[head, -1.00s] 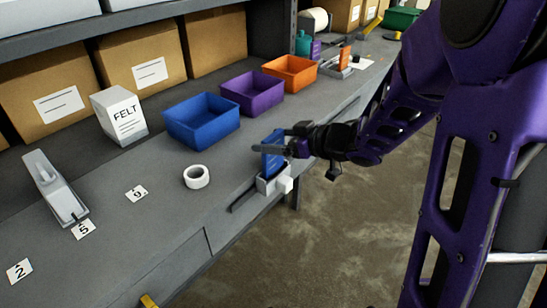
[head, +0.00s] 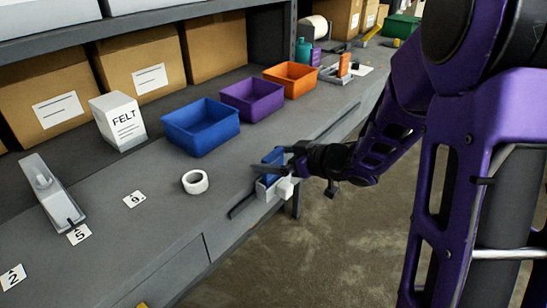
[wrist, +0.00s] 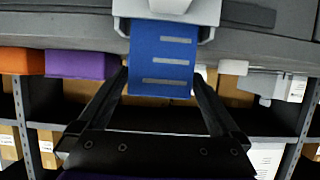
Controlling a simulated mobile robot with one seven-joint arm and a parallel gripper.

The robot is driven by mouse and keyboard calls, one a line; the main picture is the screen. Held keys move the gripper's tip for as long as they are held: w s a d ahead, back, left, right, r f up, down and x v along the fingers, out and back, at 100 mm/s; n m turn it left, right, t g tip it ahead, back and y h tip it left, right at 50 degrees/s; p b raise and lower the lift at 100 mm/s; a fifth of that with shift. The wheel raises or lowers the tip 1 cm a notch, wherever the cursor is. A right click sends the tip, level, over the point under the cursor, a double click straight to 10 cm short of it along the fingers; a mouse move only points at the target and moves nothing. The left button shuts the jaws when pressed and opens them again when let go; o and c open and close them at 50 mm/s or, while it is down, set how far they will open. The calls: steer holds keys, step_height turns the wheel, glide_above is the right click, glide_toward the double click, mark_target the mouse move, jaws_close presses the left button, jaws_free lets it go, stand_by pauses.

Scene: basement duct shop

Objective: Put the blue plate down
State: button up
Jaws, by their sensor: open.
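The blue plate (head: 272,168) stands upright in a small pale grey holder (head: 268,189) at the bench's front edge. Its lower part is hidden by the holder's front. In the wrist view the plate (wrist: 163,60) shows three grey stripes and runs into the holder (wrist: 205,12). My gripper (head: 270,160) is at the plate's upper part, with a finger on either side. In the wrist view my gripper (wrist: 160,78) is open, with the plate's end between the fingers and a small gap showing at each side.
A white tape roll (head: 195,182) lies left of the holder. Blue (head: 203,135), purple (head: 252,105) and orange (head: 290,85) bins stand behind. A FELT box (head: 118,122), a grey tool (head: 52,195) and number cards are further left. A dark bar (head: 241,206) lies beside the holder.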

steer(key=shift+s+d+r, duration=0.1)
steer(key=shift+d+r, duration=0.1)
steer(key=shift+r, duration=0.1)
steer(key=p+v, duration=0.2)
steer(key=v, duration=0.9)
steer(key=shift+s+d+p, duration=0.15)
steer(key=shift+p, duration=0.15)
steer(key=shift+r, duration=0.15)
